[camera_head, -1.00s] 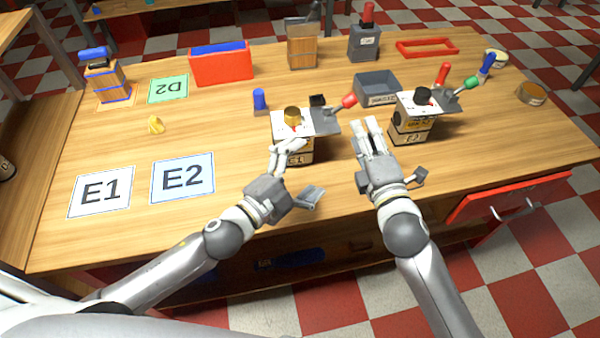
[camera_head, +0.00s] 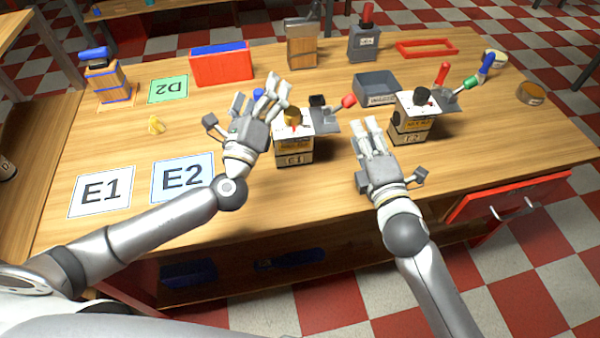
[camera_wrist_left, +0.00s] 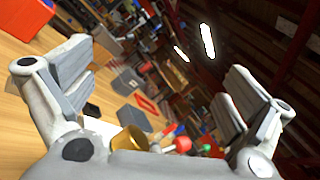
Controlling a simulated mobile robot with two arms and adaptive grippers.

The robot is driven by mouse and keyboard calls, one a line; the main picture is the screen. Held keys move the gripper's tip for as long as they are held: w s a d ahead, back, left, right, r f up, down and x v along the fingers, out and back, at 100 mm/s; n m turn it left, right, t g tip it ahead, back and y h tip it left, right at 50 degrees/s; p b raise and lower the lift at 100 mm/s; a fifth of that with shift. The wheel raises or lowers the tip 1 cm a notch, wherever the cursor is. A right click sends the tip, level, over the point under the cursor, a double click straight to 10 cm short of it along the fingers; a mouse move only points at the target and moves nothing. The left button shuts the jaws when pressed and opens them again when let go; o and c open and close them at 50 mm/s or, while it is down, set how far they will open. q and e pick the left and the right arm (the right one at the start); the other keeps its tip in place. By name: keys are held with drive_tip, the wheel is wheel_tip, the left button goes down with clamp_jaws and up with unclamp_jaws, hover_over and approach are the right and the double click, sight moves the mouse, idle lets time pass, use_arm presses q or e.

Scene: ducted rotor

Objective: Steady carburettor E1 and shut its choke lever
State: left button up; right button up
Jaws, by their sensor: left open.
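Carburettor E1 (camera_head: 294,158) stands upright on the bench in the head view, a boxy body with a white top, a brass cap (camera_head: 292,117) and a side lever with a red knob (camera_head: 348,101). My left gripper (camera_head: 262,98) is open and empty, raised at the left of E1's top, apart from it as far as I can tell. The brass cap also shows low in the left wrist view (camera_wrist_left: 130,138), between the spread fingers. My right gripper (camera_head: 370,135) is between E1 and carburettor E2 (camera_head: 410,130); its fingers point away from me and hold nothing visible.
E1 and E2 cards (camera_head: 101,193) lie front left. A grey bin (camera_head: 376,88) stands behind the carburettors, and a red-blue box (camera_head: 221,66) at the back. The bench's front middle is clear.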

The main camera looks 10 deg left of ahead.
use_arm(q)
wheel_tip(320, 180, down, 2)
drive_tip(key=s+y, duration=0.2)
drive_tip(key=y, duration=0.2)
drive_tip(key=m+g+y, duration=0.4)
approach(293, 140)
drive_tip(key=shift+w+a+f, duration=0.2)
drive_tip(key=shift+w+f, duration=0.35)
drive_tip(key=shift+f, duration=0.05)
drive_tip(key=shift+w+a+f, duration=0.2)
drive_tip(key=shift+w+f, duration=0.35)
drive_tip(key=shift+f, duration=0.1)
drive_tip(key=shift+w+f+g+h, duration=0.15)
drive_tip(key=shift+w+g+h, duration=0.15)
drive_tip(key=x, duration=1)
drive_tip(key=shift+a, duration=0.1)
drive_tip(key=c, duration=1.1)
